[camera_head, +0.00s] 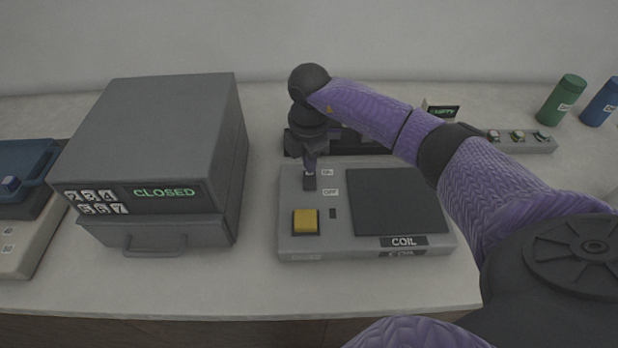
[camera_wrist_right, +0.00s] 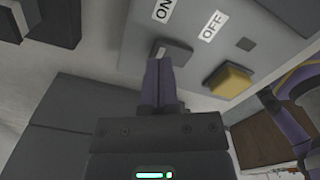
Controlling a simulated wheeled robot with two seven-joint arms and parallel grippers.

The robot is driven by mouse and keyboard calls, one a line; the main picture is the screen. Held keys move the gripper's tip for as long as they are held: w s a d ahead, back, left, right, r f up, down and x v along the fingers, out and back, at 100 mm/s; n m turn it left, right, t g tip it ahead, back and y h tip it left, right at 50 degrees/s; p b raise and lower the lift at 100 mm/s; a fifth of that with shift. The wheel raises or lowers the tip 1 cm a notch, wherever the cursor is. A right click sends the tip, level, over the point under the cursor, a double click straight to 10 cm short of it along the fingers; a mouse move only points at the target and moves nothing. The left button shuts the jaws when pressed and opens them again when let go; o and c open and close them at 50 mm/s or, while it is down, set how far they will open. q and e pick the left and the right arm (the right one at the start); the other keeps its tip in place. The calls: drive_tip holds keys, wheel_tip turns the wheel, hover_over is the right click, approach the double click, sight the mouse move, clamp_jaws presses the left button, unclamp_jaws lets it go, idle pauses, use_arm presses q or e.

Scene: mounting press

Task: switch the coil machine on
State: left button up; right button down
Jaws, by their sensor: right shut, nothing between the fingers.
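The coil machine (camera_head: 290,237) is a grey box with a dark square plate (camera_head: 397,202), a yellow button (camera_head: 305,221) and a "COIL" label. Its switch (camera_head: 309,181) sits beside the "ON" and "OFF" labels; the switch also shows in the right wrist view (camera_wrist_right: 181,48), partly hidden by my fingers. My right gripper (camera_head: 310,166) is shut and empty, fingers pointing down at the switch by the "ON" label. In the right wrist view the fingertips (camera_wrist_right: 160,62) overlap the switch; I cannot tell whether they touch it. My left gripper is not in view.
A grey cabinet (camera_head: 160,130) reading "CLOSED", with a drawer handle, stands left of the coil machine. A blue-topped device (camera_head: 22,165) is at the far left. A rack of small parts (camera_head: 520,142) and green (camera_head: 562,100) and blue (camera_head: 602,103) bottles stand at the back right. The front counter is clear.

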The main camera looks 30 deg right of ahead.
drive_tip(key=shift+f+b, duration=0.4)
drive_tip(key=shift+f, duration=0.4)
wheel_tip(320, 180, up, 7)
drive_tip(key=p, duration=0.7)
drive_tip(key=shift+r, duration=0.2)
drive_tip(key=shift+f, duration=0.15)
